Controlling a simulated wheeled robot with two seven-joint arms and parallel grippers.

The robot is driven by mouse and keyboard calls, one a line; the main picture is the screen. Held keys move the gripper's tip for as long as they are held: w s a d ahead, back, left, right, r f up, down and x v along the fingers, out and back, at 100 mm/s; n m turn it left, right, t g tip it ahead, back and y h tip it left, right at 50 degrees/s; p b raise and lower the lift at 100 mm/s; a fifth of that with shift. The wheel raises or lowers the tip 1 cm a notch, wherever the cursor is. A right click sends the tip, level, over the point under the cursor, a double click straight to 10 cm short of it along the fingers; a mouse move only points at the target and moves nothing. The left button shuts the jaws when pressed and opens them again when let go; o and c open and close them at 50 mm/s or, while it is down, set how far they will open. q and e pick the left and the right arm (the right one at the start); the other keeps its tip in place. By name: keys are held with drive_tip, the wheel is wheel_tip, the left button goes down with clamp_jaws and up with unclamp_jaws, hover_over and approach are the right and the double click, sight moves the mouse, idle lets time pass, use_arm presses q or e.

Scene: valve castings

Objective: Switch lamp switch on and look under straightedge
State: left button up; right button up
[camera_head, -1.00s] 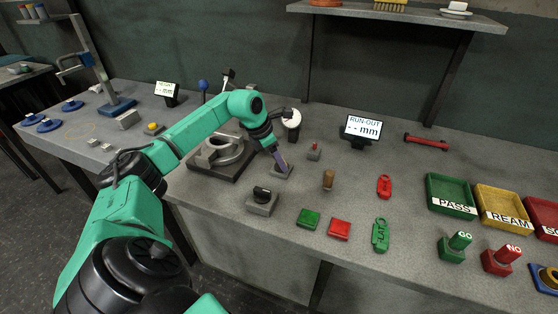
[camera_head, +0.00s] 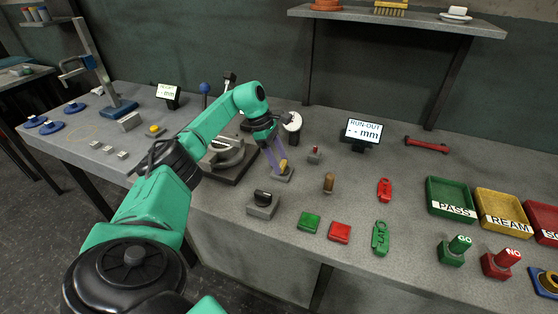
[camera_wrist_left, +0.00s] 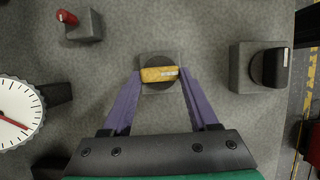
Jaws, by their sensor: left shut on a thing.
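My left gripper (camera_head: 282,169) reaches down to a small grey base (camera_head: 284,176) and is shut on its yellow knob (camera_head: 283,164). In the left wrist view the purple fingertips (camera_wrist_left: 159,74) sit at both ends of the yellow knob (camera_wrist_left: 158,74), which lies crosswise on a round dark hub. A grey box with a black knob (camera_head: 262,197) stands nearer the front; it also shows in the wrist view (camera_wrist_left: 270,67). A grey block with a red lever (camera_head: 314,154) stands to the right. I cannot pick out a straightedge or tell which control is labelled lamp. My right gripper is not in view.
A grey fixture (camera_head: 228,158) stands left of my gripper, and a dial gauge (camera_head: 292,122) close behind. The run-out display (camera_head: 363,132), a wooden peg (camera_head: 329,183), green button (camera_head: 308,222) and red button (camera_head: 339,232) stand right.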

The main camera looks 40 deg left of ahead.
use_arm(q)
drive_tip(key=shift+w+r, duration=0.1)
idle(0.4)
drive_tip(key=o, duration=1.4)
drive_tip(key=shift+a+r, duration=0.2)
drive_tip(key=shift+r, duration=0.15)
drive_tip(key=p+v, duration=0.1)
drive_tip(key=v, duration=1.2)
drive_tip(key=shift+a+r, duration=0.15)
drive_tip(key=shift+r, duration=0.15)
